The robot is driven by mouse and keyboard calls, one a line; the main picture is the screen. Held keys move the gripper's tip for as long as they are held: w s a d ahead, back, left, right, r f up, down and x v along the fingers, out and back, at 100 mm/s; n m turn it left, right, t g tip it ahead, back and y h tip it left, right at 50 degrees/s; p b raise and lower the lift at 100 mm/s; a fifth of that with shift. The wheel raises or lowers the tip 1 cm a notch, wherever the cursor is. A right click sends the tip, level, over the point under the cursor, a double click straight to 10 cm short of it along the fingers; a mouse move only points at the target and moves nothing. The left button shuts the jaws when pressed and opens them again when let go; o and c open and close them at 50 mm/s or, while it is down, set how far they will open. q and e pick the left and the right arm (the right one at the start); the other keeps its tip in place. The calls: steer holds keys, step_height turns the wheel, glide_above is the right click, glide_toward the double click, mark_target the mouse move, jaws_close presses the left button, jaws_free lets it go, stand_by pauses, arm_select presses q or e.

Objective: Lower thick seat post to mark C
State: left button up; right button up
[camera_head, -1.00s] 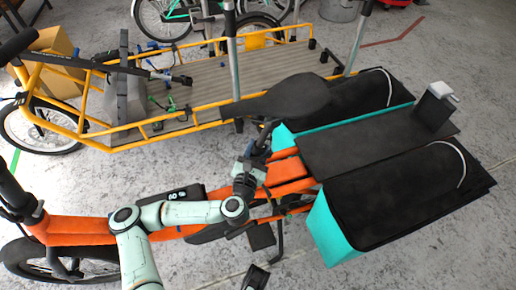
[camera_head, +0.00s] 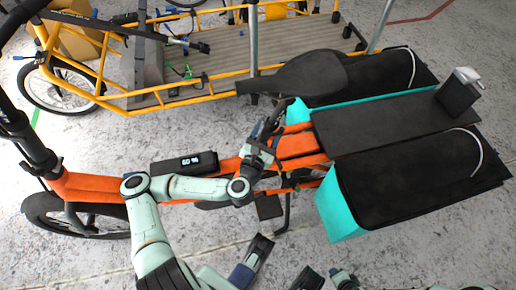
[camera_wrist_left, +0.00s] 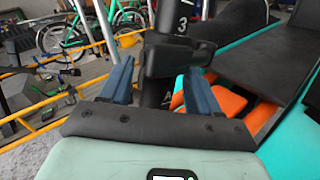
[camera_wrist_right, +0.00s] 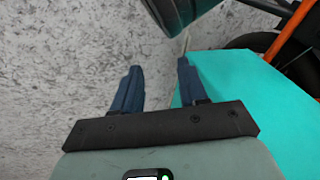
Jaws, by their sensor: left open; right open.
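The thick seat post (camera_wrist_left: 160,95) is dark and stands upright under the black saddle (camera_head: 297,76) of the orange bike (camera_head: 95,188). A black clamp-like block (camera_wrist_left: 172,58) sits in front of the post. My left gripper (camera_head: 268,135) is open at the post, with its blue fingers apart on either side of it in the left wrist view (camera_wrist_left: 155,80). My right gripper (camera_wrist_right: 158,65) is open and empty, above the floor beside a turquoise pannier.
The turquoise pannier (camera_head: 342,208) and a black rear deck (camera_head: 390,125) lie right of the post. A display box (camera_head: 186,163) sits on the orange frame. A yellow cargo bike (camera_head: 190,95) stands behind. Grey floor (camera_head: 410,255) is free at the front right.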

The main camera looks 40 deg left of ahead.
arm_select(q)
steer(key=p+v, duration=0.7)
steer(key=v, duration=0.3)
steer(key=shift+s, duration=0.35)
arm_select(e)
steer(key=s+a+r+g+y, duration=0.1)
steer(key=s+a+r+g, duration=0.2)
steer(key=s+a+r, duration=0.2)
steer(key=shift+s+a+r+n+g+y, duration=0.15)
steer(key=shift+s+r+n+g+y, duration=0.2)
steer(key=shift+s+r, duration=2.1)
steer(key=shift+s+f, duration=0.5)
